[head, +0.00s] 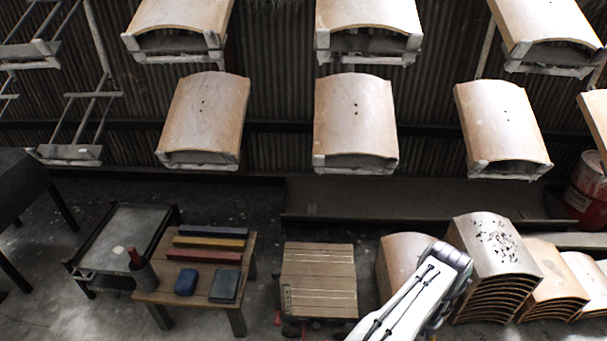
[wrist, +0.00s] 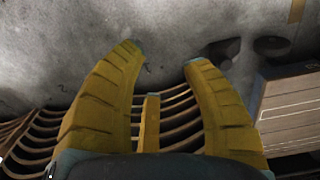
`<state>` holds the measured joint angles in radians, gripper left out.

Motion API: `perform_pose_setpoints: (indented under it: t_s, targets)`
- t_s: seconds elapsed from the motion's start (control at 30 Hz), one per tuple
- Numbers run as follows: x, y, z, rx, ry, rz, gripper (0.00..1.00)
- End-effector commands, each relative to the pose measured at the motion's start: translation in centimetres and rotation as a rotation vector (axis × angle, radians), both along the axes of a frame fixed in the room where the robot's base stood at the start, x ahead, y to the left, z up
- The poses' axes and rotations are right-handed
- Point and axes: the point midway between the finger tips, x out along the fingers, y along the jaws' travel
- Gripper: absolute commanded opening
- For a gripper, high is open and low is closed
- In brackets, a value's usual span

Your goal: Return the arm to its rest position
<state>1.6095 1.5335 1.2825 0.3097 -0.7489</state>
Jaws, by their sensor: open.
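My white and grey arm (head: 420,295) reaches up from the lower right of the head view, in front of the stacks of curved wooden panels. Nothing is between the fingertips. Grey concrete floor shows beyond them, and the edges of stacked curved panels (wrist: 180,110) show below and between the fingers. The fingers do not show clearly in the head view.
Curved panels (head: 355,110) hang in rows at the back. Panel stacks (head: 500,260) stand right. A small wooden table (head: 205,240) with coloured bars, a dark cart (head: 125,230) and a slatted wooden box (head: 318,275) stand left and centre. A red bin (head: 588,195) is far right.

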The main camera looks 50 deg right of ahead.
Motion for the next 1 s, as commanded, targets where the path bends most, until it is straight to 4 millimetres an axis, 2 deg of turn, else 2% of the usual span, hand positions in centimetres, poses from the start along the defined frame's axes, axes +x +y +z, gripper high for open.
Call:
perform_pose_setpoints:
  t_s: [0.17, 0.37, 0.57, 0.67, 0.77, 0.87, 1.0]
  targets:
    - [1.6, -0.7, 2.6, -0.005, 0.000, 0.021, 0.43]
    - [4.3, -1.6, 6.7, -0.018, -0.001, 0.051, 0.43]
    - [8.4, -2.2, 12.9, -0.034, -0.004, 0.098, 0.43]
    - [11.5, -2.2, 17.6, -0.046, -0.008, 0.132, 0.43]
    - [15.4, -1.6, 23.3, -0.061, -0.014, 0.176, 0.43]
    - [19.0, -0.2, 28.8, -0.072, -0.022, 0.218, 0.43]
    - [23.8, 2.8, 36.5, -0.090, -0.034, 0.279, 0.43]
